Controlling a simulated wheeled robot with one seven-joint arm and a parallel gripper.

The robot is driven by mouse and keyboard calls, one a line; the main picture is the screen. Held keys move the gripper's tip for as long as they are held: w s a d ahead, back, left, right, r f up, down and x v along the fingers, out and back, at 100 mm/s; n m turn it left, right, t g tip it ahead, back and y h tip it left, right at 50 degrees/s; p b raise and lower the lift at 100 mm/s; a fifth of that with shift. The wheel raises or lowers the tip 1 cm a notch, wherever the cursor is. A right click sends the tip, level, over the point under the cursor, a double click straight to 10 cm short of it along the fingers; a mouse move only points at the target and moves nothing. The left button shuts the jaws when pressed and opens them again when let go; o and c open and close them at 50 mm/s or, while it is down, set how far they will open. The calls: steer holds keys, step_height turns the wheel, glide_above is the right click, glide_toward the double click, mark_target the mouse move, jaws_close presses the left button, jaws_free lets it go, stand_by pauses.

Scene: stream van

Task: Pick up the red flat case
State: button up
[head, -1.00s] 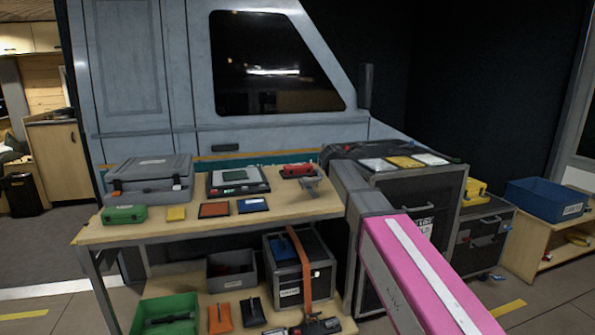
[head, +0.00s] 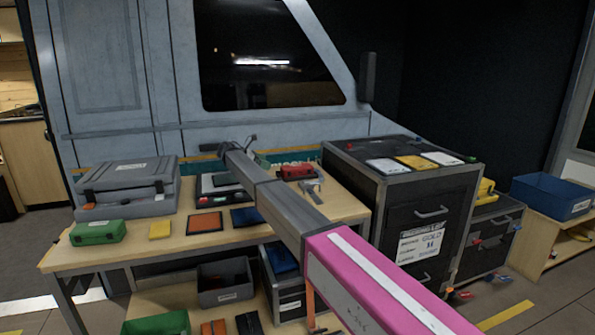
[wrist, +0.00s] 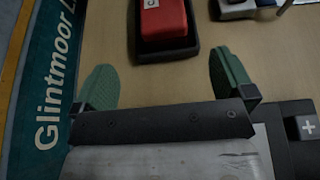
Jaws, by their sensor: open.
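The red case (head: 297,172) lies on the tabletop near its back right, close to the van wall. In the wrist view the red case (wrist: 163,20) has a white label and sits in or on a black base, cut off by the top edge. My gripper (head: 251,152) is above the back of the table, to the left of the red case. In the wrist view my gripper (wrist: 165,78) is open, with two green finger pads wide apart and bare tabletop between them. The red case is ahead of the fingertips, roughly in line with the gap and apart from them.
A grey tool case (head: 127,185), a green box (head: 97,232), a yellow block (head: 160,230) and an orange-red flat panel (head: 204,222) lie on the table. A grey metal tool (head: 310,191) lies just in front of the red case. A tall black cabinet (head: 420,205) stands right.

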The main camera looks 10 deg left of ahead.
mark_target(286, 167)
steer(key=x, duration=1)
steer(key=shift+d+f, duration=0.1)
steer(key=shift+d, duration=0.3)
steer(key=c, duration=1.2)
